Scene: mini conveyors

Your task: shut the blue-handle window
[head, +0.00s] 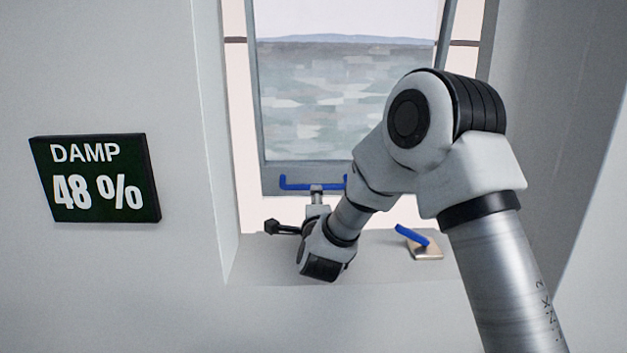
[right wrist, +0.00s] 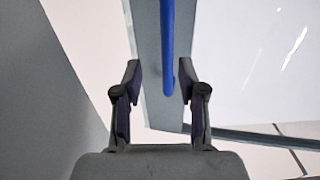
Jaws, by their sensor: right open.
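The window's grey sash (head: 278,172) stands in a wall opening, with pale gaps at its sides and below it. It looks open. Its blue bar handle (head: 296,184) runs along the bottom rail. My right arm reaches in from the right and covers the handle's right part. In the right wrist view, my right gripper (right wrist: 160,76) is open. The blue handle (right wrist: 168,35) runs in between its two fingers, nearer the right one, and is not clamped. Whether a finger touches it I cannot tell. My left gripper is in neither view.
A blue lever (head: 411,235) on a beige plate (head: 427,252) sits on the sill (head: 385,268), right of my wrist. A dark sign reading DAMP 48 % (head: 97,178) hangs on the left wall. Grey side walls flank the opening.

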